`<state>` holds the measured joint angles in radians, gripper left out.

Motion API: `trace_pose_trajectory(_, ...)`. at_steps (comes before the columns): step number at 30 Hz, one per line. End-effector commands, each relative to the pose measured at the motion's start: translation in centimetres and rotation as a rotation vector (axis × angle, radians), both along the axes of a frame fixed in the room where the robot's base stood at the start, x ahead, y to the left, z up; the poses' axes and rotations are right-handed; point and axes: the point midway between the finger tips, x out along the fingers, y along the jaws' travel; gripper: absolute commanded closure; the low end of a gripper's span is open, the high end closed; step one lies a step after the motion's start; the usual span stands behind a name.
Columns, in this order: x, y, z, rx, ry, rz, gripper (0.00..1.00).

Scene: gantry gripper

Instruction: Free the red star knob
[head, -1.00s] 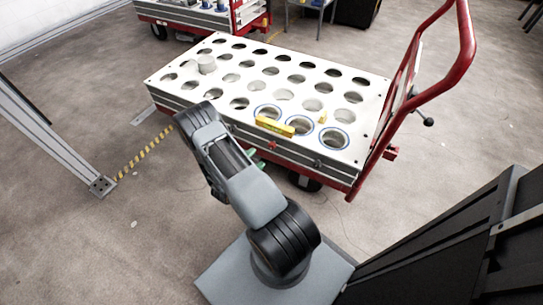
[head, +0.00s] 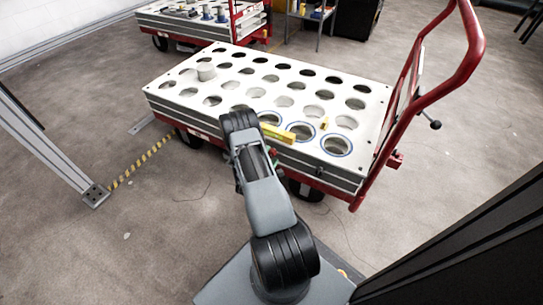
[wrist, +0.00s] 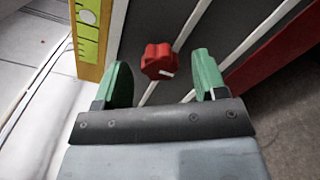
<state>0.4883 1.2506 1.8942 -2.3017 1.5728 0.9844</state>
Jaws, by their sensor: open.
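The red star knob (wrist: 158,61) sits on the grey side face of the cart in the wrist view, showing whole. My gripper (wrist: 164,78) is open, with its two green fingers to the left and right of the knob and nothing held between them. Whether the fingers reach around the knob in depth, I cannot tell. A yellow spirit level (wrist: 88,38) is just left of the left finger. In the head view the level (head: 278,136) lies along the near edge of the cart's white top, and my arm partly hides it and the knob.
The cart's white top (head: 376,112) has rows of round holes, some blue-ringed. A red handle (head: 470,50) rises at the right. A small yellow block (head: 324,123) lies near the rings. Open floor (head: 150,250) is at left.

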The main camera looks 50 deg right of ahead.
Motion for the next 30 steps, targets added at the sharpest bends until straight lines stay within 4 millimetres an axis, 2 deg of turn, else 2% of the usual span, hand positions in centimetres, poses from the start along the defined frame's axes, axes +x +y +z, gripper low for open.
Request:
trace_pose_trajectory(6,0.3,-1.4,0.0,-0.001,0.000,0.000,0.35)
trace_pose_trajectory(17,0.4,-1.7,0.1,0.000,0.000,0.000,0.36)
trace_pose_trajectory(30,0.4,-1.6,0.0,0.000,0.000,0.000,0.78)
